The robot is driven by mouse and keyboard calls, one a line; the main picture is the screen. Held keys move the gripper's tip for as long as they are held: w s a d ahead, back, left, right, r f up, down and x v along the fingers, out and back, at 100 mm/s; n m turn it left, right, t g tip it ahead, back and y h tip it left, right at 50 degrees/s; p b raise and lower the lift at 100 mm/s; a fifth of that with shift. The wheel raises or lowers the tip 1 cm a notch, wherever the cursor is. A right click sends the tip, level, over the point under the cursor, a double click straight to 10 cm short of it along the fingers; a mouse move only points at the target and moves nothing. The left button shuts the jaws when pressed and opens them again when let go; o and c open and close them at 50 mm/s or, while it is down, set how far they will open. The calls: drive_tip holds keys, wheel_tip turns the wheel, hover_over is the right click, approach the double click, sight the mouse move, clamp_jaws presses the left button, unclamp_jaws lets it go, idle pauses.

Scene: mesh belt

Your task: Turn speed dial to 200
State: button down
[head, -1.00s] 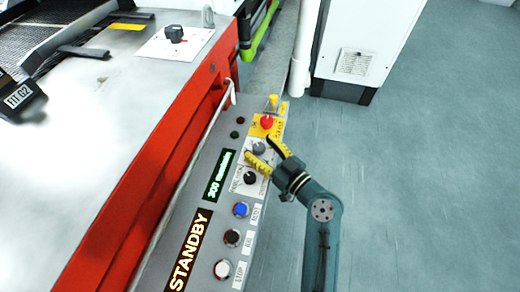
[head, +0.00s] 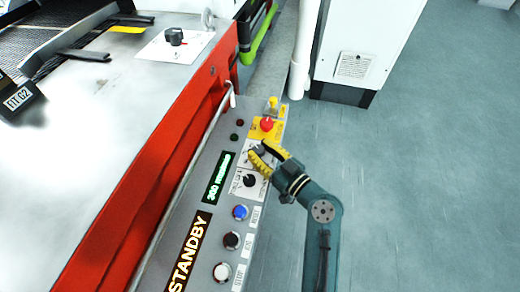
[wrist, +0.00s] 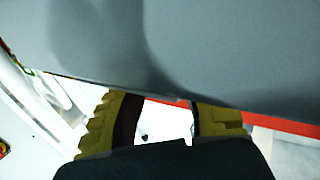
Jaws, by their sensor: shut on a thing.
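The control panel (head: 197,222) slopes along the red machine side in the head view. A grey dial (head: 258,150) sits on a white plate below the red emergency button. My gripper (head: 259,149), with yellow fingers, is shut on this dial and hides most of it, including its pointer. A black dial (head: 250,180) on another white plate sits just below, apart from the fingers. The green display (head: 219,178) shows a number too blurred to read surely. In the wrist view my gripper (wrist: 165,115) shows two yellow fingers with a gap between; the dial cannot be made out.
A red emergency button (head: 267,124) on yellow stands close above the fingers. Blue (head: 240,212), black (head: 232,240) and white (head: 222,272) buttons run down the panel. An orange STANDBY display (head: 188,254) is lit.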

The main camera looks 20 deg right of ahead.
drive_tip(key=shift+y, duration=0.3)
drive_tip(key=n+g+y, duration=0.3)
drive_tip(key=n+y, duration=0.1)
drive_tip(key=y, duration=0.1)
drive_tip(key=shift+w+d, duration=0.1)
drive_tip(key=shift+d, duration=0.05)
drive_tip(key=shift+n+g+y, duration=1.3)
drive_tip(key=shift+g+y, duration=0.2)
drive_tip(key=shift+g, duration=0.1)
drive_tip(key=shift+f+n+g+y, duration=0.1)
drive_tip(key=shift+n+g+y, duration=0.2)
drive_tip(key=shift+n, duration=0.1)
drive_tip(key=c, duration=0.6)
unclamp_jaws()
drive_tip(key=shift+c, duration=0.2)
drive_tip(key=v, duration=0.7)
